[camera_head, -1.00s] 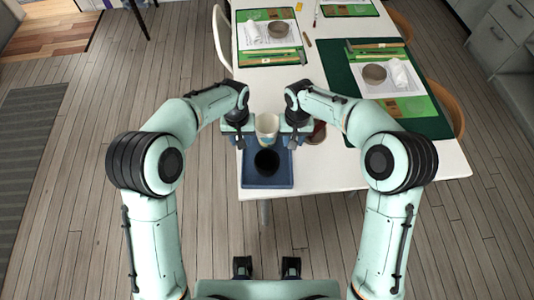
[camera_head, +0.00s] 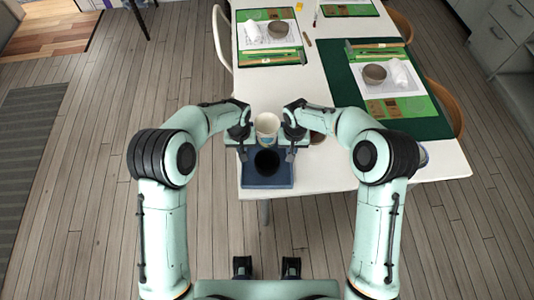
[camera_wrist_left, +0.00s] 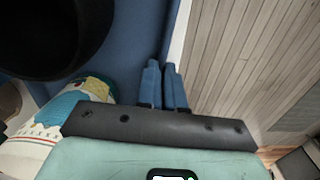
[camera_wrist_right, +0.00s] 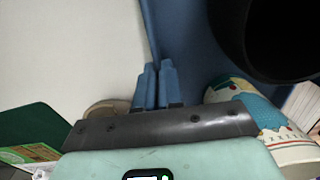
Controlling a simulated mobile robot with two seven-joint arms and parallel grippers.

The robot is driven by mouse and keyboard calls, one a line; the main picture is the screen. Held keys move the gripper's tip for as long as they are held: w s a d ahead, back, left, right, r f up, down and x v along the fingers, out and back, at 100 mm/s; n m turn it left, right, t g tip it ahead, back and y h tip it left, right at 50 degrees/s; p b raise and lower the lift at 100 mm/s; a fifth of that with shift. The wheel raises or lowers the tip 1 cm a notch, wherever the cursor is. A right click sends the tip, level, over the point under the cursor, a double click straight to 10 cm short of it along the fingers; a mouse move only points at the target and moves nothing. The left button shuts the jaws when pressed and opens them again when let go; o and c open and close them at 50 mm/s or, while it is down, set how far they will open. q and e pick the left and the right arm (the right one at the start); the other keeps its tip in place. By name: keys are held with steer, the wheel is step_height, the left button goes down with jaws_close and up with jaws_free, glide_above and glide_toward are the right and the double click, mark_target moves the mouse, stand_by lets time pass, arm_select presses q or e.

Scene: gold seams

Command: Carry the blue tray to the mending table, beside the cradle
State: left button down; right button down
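The blue tray (camera_head: 267,183) sits at the near left corner of the white table (camera_head: 340,180). It holds a patterned cup (camera_head: 267,126) and a dark round vessel (camera_head: 267,160). My left gripper (camera_head: 243,153) is at the tray's left side, and my right gripper (camera_head: 291,153) is at its right side. In the left wrist view the blue fingers (camera_wrist_left: 165,82) are close together on the tray's rim. In the right wrist view the fingers (camera_wrist_right: 156,84) are likewise close together on the opposite rim. I cannot identify the cradle or a separate mending table.
Green mats with bowls and white rolls lie farther along the table, including a grey bowl (camera_head: 374,74) at the right. Chairs stand along both sides, one brown (camera_head: 446,105) at the right. Wooden floor (camera_head: 90,160) is open to the left.

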arm_select(q)
steer(key=shift+r, duration=0.1)
arm_select(e)
steer(key=shift+r, duration=0.1)
